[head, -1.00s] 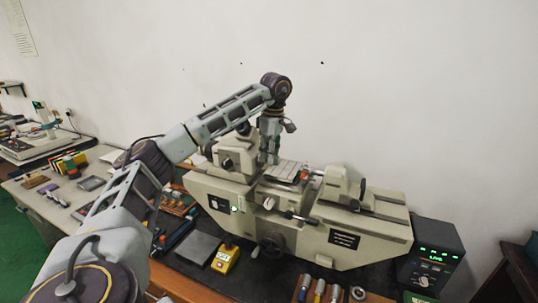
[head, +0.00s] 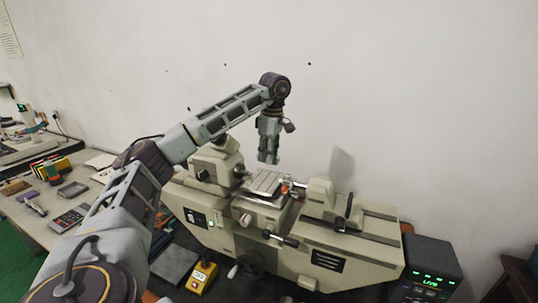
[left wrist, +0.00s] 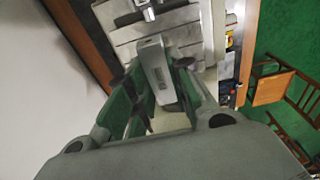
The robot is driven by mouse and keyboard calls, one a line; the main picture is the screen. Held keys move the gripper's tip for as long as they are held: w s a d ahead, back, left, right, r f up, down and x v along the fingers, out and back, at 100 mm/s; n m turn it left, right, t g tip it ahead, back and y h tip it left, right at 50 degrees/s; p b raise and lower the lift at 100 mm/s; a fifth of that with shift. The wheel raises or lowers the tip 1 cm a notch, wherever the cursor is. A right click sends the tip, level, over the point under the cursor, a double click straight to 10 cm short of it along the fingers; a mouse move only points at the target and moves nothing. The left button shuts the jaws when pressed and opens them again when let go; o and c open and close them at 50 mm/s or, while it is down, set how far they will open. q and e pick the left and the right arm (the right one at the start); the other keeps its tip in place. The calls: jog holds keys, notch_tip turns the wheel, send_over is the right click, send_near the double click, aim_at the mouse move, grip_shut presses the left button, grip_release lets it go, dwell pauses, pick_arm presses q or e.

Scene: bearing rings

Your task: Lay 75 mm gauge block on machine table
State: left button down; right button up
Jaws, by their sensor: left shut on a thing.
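My left gripper (head: 268,158) points down above the back of the machine table (head: 262,190), a light slotted plate in the middle of the cream measuring machine. In the left wrist view its fingers (left wrist: 158,85) are shut on a grey metal block (left wrist: 155,62) with a small marking on its face, which I take for the 75 mm gauge block. The slotted table (left wrist: 125,30) shows beyond the block. In the head view the block is too small to make out, and a gap shows between the fingertips and the table. My right gripper is not in view.
The machine's left head (head: 215,165) and right tailstock (head: 325,203) flank the table. A small orange-red part (head: 285,187) is at the table's right edge. A yellow button box (head: 201,277), a grey plate (head: 173,264) and a readout box (head: 430,268) stand around the machine.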

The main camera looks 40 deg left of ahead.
aim_at(267, 180)
pick_arm(q)
jog(key=shift+s, duration=0.1)
jog(key=shift+f, duration=0.1)
jog(key=shift+f, duration=1.95)
jog(key=shift+f+b, duration=0.5)
jog(key=shift+f, duration=0.8)
jog(key=shift+p, duration=0.4)
jog(key=shift+f, duration=0.35)
dwell(0.8)
jog(key=c, duration=1.2)
grip_release()
